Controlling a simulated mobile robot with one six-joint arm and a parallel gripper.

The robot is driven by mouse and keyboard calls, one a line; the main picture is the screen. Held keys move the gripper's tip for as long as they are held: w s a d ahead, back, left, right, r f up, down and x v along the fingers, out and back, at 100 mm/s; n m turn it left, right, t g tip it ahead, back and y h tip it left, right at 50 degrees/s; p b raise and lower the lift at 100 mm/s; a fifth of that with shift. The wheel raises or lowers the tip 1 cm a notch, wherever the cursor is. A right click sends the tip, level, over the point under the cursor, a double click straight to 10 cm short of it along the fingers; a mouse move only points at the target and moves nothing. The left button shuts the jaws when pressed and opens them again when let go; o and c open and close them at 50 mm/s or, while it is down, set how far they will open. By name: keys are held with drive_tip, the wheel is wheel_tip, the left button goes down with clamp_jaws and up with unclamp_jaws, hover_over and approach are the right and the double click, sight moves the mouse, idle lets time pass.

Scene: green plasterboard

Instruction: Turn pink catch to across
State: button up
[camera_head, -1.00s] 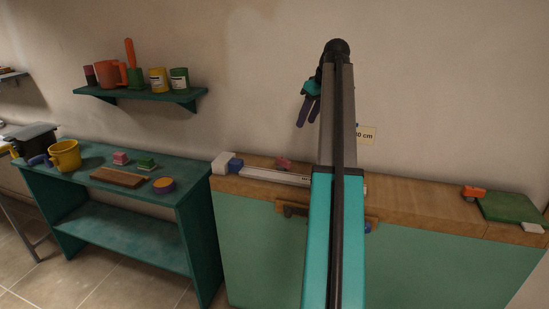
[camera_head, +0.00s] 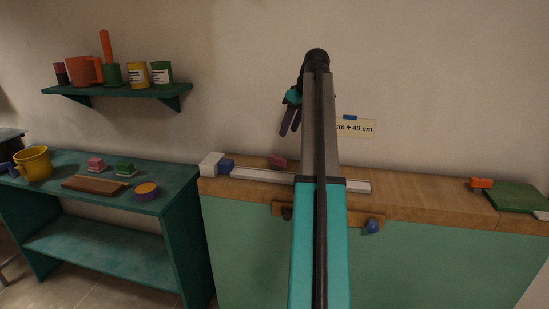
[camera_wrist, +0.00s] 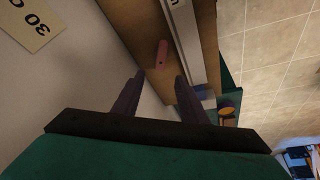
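The pink catch (camera_head: 278,161) is on the wooden bench top near the wall, behind the long pale rail (camera_head: 250,175). In the wrist view the pink catch (camera_wrist: 162,54) is a short pink bar on the wood, beside the rail. My gripper (camera_head: 290,124) hangs in front of the wall, above and apart from the catch. In the wrist view its two dark purple fingers (camera_wrist: 160,80) stand apart with nothing between them, and the catch shows beyond their tips. My arm hides part of the rail and bench in the head view.
A white block (camera_head: 211,164) and blue block (camera_head: 227,167) are at the rail's left end. A blue knob (camera_head: 372,227) is on the bench front. An orange piece (camera_head: 481,183) and green board (camera_head: 515,197) are at right. A sign (camera_head: 355,128) is on the wall.

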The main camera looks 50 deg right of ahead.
sight(277, 157)
drive_tip(key=shift+w+a, duration=0.1)
drive_tip(key=shift+w, duration=0.1)
drive_tip(key=x, duration=1.3)
drive_tip(key=shift+a+f, duration=0.1)
drive_tip(key=shift+f, duration=0.3)
drive_tip(key=shift+c, duration=0.3)
clamp_jaws()
